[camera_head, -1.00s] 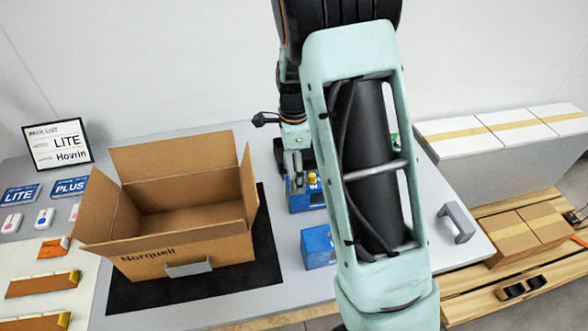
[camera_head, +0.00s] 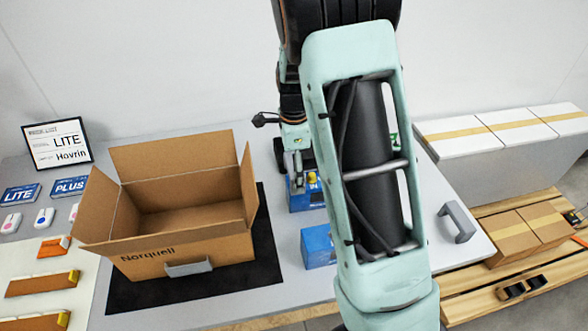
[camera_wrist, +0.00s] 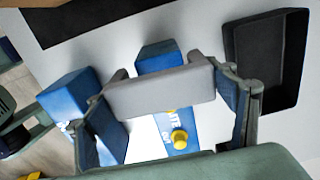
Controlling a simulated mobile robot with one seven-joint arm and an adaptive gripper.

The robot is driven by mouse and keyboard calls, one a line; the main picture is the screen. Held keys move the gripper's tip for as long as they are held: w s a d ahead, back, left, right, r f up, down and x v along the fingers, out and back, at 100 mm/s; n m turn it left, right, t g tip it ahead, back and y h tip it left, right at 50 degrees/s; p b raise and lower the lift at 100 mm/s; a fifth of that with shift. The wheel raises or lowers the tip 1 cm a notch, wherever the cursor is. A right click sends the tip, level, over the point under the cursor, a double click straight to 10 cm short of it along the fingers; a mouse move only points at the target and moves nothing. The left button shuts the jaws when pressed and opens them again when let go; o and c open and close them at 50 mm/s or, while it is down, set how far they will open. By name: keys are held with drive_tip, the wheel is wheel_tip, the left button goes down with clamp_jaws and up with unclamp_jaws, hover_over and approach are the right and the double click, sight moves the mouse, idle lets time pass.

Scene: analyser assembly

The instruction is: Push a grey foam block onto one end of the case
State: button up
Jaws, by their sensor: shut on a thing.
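My gripper (camera_wrist: 172,98) is shut on a grey foam block (camera_wrist: 160,92), which spans between its two fingers in the wrist view. Beneath the block is a blue case with LITE lettering and a yellow knob (camera_wrist: 180,138). A blue part (camera_wrist: 160,57) shows beyond the block; the middle is hidden, and I cannot tell whether block and case touch. In the head view my gripper (camera_head: 298,165) is over the far end of the blue case (camera_head: 308,200), partly hidden by my arm. A second grey foam piece (camera_head: 457,222) stands on the table at right.
A blue box (camera_head: 318,248) stands nearer on the table, also in the wrist view (camera_wrist: 66,95). An open carton (camera_head: 190,245) stands on a black mat (camera_head: 265,270), with a grey piece (camera_head: 188,269) at its front. A black tray (camera_wrist: 240,50) is at right.

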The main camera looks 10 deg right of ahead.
drive_tip(key=shift+f+b, duration=1.65)
drive_tip(key=shift+f, duration=1)
idle(1.8)
drive_tip(key=o, duration=1)
drive_tip(key=shift+r+p, duration=2.7)
drive_tip(key=shift+r, duration=0.8)
